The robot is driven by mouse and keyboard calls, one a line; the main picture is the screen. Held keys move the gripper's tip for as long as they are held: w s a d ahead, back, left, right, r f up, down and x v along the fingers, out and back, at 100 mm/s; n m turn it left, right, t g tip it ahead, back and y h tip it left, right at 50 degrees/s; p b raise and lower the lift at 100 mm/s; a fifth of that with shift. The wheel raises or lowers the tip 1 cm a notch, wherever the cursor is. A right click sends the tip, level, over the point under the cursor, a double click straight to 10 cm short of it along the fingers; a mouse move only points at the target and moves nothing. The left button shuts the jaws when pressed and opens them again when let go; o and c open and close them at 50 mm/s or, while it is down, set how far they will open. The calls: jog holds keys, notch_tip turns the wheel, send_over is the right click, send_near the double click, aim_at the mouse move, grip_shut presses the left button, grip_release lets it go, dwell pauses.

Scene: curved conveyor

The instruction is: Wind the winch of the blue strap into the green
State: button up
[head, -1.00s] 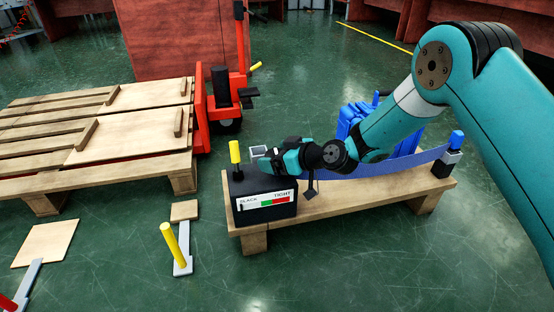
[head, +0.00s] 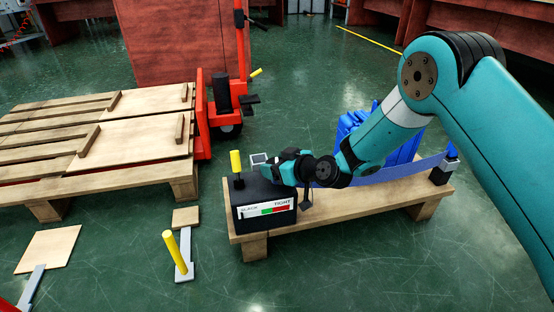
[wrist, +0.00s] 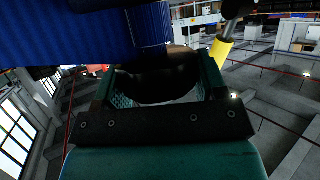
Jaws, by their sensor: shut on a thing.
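The winch is a black box (head: 264,208) at the left end of a low wooden bench, with a SLACK-to-TIGHT gauge (head: 267,209) in white, green and red. A small dark mark sits at the gauge's slack end. A yellow crank handle (head: 236,161) stands upright on the box's left; it also shows in the wrist view (wrist: 222,48), outside my jaws. The blue strap (head: 432,164) runs right to a post. My gripper (head: 265,160) is low over the box top, right of the handle. In the wrist view its jaws close around a dark rounded part, whose identity is unclear.
Blue goods (head: 352,120) stand behind the bench (head: 340,211), partly hidden by my arm. A red pallet jack (head: 226,107) and wooden pallets (head: 90,135) are at the left. Front-right floor is clear.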

jog(key=m+h+p, duration=0.1)
jog(key=p, duration=0.1)
jog(key=m+t+h+p, duration=0.1)
jog(key=shift+s+a+r+t+p, duration=0.15)
jog(key=shift+r+t+p, duration=0.15)
jog(key=shift+r+p, duration=0.1)
jog(key=shift+f+m+t+h+p, duration=0.25)
jog(key=shift+m+t+h+p, duration=0.7)
jog(key=shift+m, duration=0.25)
jog(key=m+h+b, duration=0.1)
jog(key=m+t+h, duration=0.1)
jog(key=m+h, duration=0.1)
jog(key=shift+f+h+b, duration=0.25)
jog(key=shift+f+b, duration=0.05)
jog(key=shift+b, duration=0.1)
jog(key=shift+r+m+h+b, duration=0.1)
jog(key=shift+m+h+b, duration=0.95)
jog(key=shift+m+h, duration=0.7)
jog(key=o, duration=0.9)
jog(key=shift+o, duration=0.2)
